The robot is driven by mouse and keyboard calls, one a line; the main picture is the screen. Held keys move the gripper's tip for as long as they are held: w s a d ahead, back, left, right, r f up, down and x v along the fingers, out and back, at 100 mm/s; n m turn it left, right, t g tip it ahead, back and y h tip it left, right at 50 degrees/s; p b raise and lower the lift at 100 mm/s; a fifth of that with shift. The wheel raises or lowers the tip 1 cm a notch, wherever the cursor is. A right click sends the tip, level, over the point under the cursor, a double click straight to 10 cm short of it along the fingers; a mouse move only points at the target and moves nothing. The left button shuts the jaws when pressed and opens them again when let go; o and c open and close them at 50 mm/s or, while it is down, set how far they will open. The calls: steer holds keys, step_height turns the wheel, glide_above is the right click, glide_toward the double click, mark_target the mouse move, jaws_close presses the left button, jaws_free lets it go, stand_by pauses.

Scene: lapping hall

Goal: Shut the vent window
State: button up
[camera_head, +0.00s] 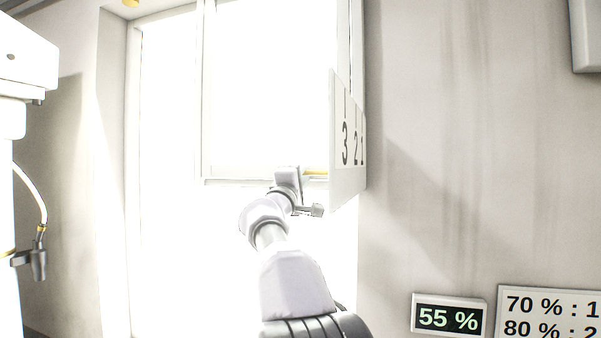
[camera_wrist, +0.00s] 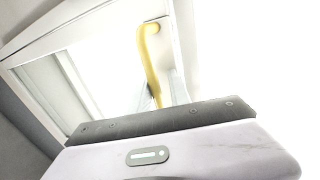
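The vent window (camera_head: 203,90) is a pale framed sash in front of a glaring bright opening. Its lower edge stands clear of the opening's frame, so it looks open. A yellow bar handle (camera_head: 316,173) shows at its lower right. In the wrist view the handle (camera_wrist: 149,50) runs from the pale frame down toward my gripper (camera_wrist: 163,92). Pale fingers show on either side of the handle's near end and appear apart. Glare and the gripper body hide whether they touch it. In the head view my gripper is at the sash's lower edge, left of the handle.
A white plate marked 3, 2, 1 (camera_head: 347,145) stands at the window's right. A display reading 55 % (camera_head: 447,317) and a percentage chart (camera_head: 550,312) are on the wall at lower right. White equipment with a hose (camera_head: 28,75) stands at left.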

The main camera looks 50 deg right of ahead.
steer(key=shift+o, duration=0.6)
steer(key=shift+s, duration=0.1)
steer(key=shift+a+f+b, duration=0.15)
steer(key=shift+a+b, duration=0.05)
steer(key=shift+b, duration=0.15)
steer(key=b+v, duration=0.8)
steer(key=v, duration=0.9)
steer(key=shift+s+r+b, duration=0.15)
steer(key=shift+r+b, duration=0.1)
steer(key=shift+b, duration=0.1)
